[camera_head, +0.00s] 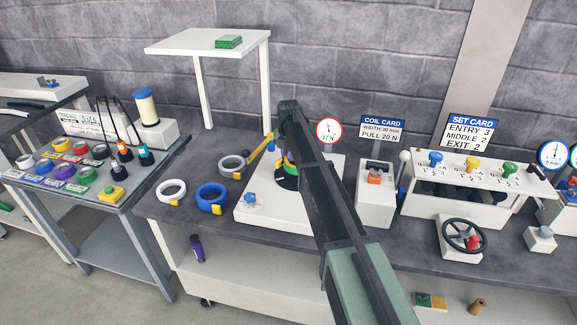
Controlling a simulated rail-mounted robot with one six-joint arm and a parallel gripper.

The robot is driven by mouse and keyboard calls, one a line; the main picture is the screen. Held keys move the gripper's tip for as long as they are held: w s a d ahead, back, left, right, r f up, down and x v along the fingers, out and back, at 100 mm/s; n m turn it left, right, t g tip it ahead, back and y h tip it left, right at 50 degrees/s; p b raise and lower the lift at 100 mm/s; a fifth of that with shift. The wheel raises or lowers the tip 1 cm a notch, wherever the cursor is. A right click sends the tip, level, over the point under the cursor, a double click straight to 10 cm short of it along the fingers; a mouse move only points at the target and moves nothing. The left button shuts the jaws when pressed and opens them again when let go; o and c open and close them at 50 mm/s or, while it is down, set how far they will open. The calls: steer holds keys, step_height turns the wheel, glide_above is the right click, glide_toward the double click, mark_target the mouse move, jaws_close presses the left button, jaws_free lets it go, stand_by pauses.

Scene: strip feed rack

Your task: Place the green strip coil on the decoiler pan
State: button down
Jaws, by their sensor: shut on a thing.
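The green strip coil (290,164) shows only as a small green patch with yellow beside it, just above the decoiler pan. The decoiler pan (287,182) is a dark disc on a white base plate, partly covered by my arm. My gripper (281,150) points down over the pan and is shut on the green coil. My arm hides most of the jaws and coil. I cannot tell whether the coil touches the pan.
A yellow bar (261,153) slants close left of my gripper. White (172,191), blue (212,198) and grey (232,167) coils lie left of the base plate. A white box (375,197) stands to the right. A raised white shelf (205,42) stands behind.

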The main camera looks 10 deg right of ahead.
steer(key=shift+f, duration=0.9)
steer(key=shift+r, duration=0.3)
steer(key=shift+f+b, duration=0.5)
steer(key=shift+f, duration=0.15)
steer(key=c, duration=1.4)
jaws_free()
step_height(320, 180, up, 14)
steer(key=p, duration=1.4)
steer(key=s+m, duration=0.9)
steer(key=s, duration=0.4)
steer(key=s+m, duration=0.9)
steer(key=s, duration=0.5)
steer(key=s+m, duration=0.8)
steer(key=s, duration=0.5)
steer(key=shift+s+f+m+b, duration=0.35)
steer(key=shift+s+m, duration=0.05)
